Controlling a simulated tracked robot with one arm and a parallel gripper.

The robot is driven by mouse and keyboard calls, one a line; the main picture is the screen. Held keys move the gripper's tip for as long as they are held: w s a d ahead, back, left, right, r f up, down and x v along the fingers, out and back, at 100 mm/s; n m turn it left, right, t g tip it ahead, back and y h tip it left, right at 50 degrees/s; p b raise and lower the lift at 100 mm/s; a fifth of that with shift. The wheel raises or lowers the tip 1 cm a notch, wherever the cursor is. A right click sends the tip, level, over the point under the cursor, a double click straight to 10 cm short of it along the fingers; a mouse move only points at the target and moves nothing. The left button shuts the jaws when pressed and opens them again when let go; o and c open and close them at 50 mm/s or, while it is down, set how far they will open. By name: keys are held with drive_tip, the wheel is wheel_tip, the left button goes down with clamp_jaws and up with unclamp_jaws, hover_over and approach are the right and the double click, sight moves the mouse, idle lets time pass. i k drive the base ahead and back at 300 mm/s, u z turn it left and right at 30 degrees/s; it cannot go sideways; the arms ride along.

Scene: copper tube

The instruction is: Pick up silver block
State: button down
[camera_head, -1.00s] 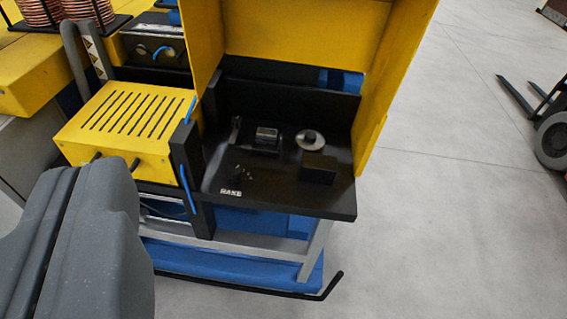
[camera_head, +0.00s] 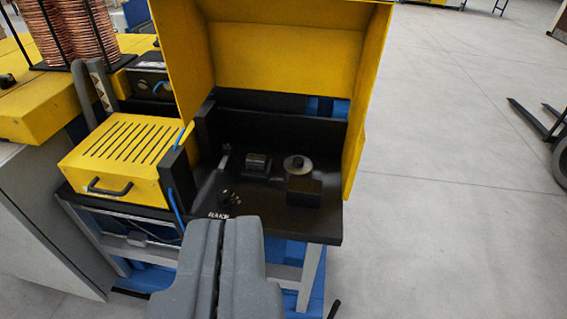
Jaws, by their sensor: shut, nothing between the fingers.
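The silver block (camera_head: 257,161) is a small shiny metal piece with a ribbed look. It sits on a dark base on the black work tray (camera_head: 325,232) of the yellow-hooded machine. My gripper (camera_head: 228,222) shows at the bottom middle as two grey fingers pressed together, with nothing between them. Its tips are at the front edge of the tray in the picture, in front of the block and apart from it. Nothing hides the top of the block.
A round silver disc (camera_head: 298,165) and a black box (camera_head: 304,191) are right of the block. The yellow hood (camera_head: 290,60) encloses the tray's back and sides. A yellow vented box (camera_head: 125,150) stands left, with copper coils (camera_head: 70,35) behind. Open floor (camera_head: 460,230) lies right.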

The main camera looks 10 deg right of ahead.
sight(253, 162)
drive_tip(key=z, duration=0.1)
drive_tip(key=i, duration=1)
drive_tip(key=u, duration=0.1)
